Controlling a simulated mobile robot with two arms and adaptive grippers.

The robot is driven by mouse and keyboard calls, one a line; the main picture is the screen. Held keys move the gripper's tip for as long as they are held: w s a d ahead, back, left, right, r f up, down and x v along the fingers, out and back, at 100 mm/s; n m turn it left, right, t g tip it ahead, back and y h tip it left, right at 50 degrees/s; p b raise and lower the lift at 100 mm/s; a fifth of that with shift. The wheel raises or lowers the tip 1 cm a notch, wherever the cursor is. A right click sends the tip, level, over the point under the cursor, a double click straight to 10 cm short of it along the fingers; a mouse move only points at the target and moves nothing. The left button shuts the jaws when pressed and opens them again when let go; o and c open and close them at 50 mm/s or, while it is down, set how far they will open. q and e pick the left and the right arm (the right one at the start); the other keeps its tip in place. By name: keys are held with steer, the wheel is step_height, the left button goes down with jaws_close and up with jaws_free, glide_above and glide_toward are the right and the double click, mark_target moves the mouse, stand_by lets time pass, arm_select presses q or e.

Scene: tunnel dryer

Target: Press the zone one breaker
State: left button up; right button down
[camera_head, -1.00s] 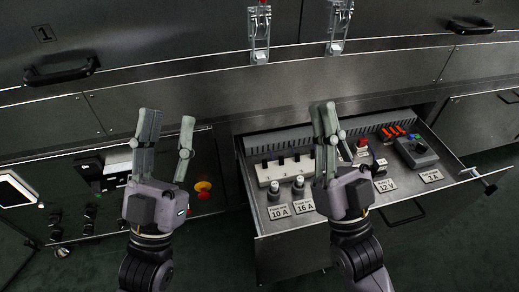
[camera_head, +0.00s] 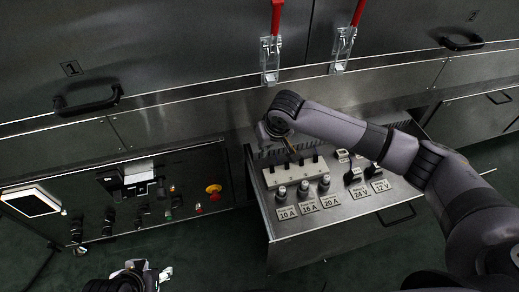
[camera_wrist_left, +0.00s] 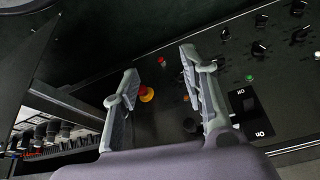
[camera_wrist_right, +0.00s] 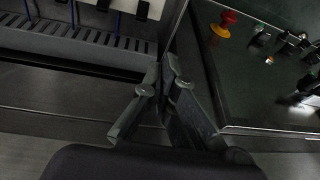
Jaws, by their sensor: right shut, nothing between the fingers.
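The breaker row (camera_head: 292,171) is a pale block with several black levers, in the open drawer (camera_head: 330,236). I cannot read which lever is zone one. Part of the row shows at the top of the right wrist view (camera_wrist_right: 146,9), with blue wires. My right gripper (camera_wrist_right: 170,68) is shut and empty, above the drawer's rear left corner, beside the slotted duct (camera_wrist_right: 75,42) and apart from the levers. In the head view it is mostly hidden behind my wrist (camera_head: 264,132). My left gripper (camera_wrist_left: 160,88) is open and empty, low in front of the left control panel (camera_head: 160,272).
Knobs labelled 10 A, 16 A and 20 A (camera_head: 303,189) stand in front of the breaker row. My right arm covers the drawer's right part. A red and yellow stop button (camera_head: 213,190) is on the left panel. Red-handled latches (camera_head: 271,48) are above the drawer.

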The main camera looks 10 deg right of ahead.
mark_target(272, 169)
arm_select(q)
steer(key=s, duration=0.1)
steer(key=s+a+g, duration=0.1)
steer(key=shift+s+f, duration=0.2)
steer(key=shift+s, duration=0.1)
arm_select(e)
steer(key=d, duration=0.2)
steer(key=d+h, duration=0.1)
steer(key=shift+w+r+m+g, duration=0.15)
steer(key=shift+r+m+g, duration=0.15)
steer(key=shift+r+m, duration=0.1)
steer(key=b+x, duration=0.1)
steer(key=x, duration=0.1)
steer(key=shift+f, duration=0.35)
steer(key=b+x, duration=0.2)
steer(key=x, duration=0.3)
steer(key=shift+f, duration=0.1)
steer(key=shift+x, duration=0.8)
steer(key=shift+w+f, duration=0.15)
steer(key=shift+f, duration=0.15)
arm_select(q)
steer(key=w+t, duration=0.1)
steer(key=w+d+r+t, duration=0.1)
steer(key=w, duration=0.1)
steer(key=w+t, duration=0.1)
steer(key=w, duration=0.1)
steer(key=shift+d+r, duration=0.15)
steer(key=shift+d, duration=0.05)
